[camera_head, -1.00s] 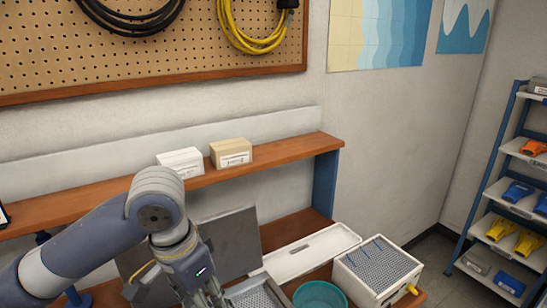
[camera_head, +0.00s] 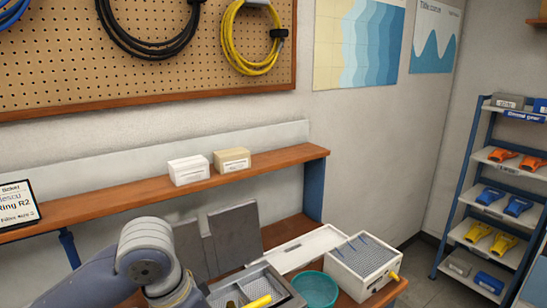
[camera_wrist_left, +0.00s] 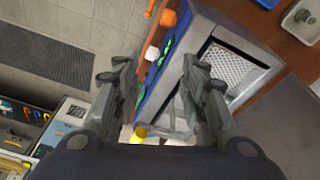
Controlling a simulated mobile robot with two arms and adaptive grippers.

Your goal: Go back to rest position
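My left arm (camera_head: 150,255) comes in at the lower left of the head view, and its gripper is cut off below the frame. In the left wrist view my left gripper (camera_wrist_left: 158,95) has its two fingers spread apart with nothing held between them. Beyond the fingers is a blue and grey bench unit (camera_wrist_left: 205,38) with a metal mesh compartment. An orange knob (camera_wrist_left: 168,17), a white knob (camera_wrist_left: 153,53) and a yellow part (camera_wrist_left: 140,133) show near the fingers. My right gripper is in neither view.
A wooden shelf (camera_head: 110,200) with two small boxes runs along the wall. A teal bowl (camera_head: 316,290) and a white mesh-topped box (camera_head: 365,266) stand on the bench. A blue rack (camera_head: 465,175) with coloured parts stands at the right. Drawers (camera_wrist_left: 60,120) lie lower left in the wrist view.

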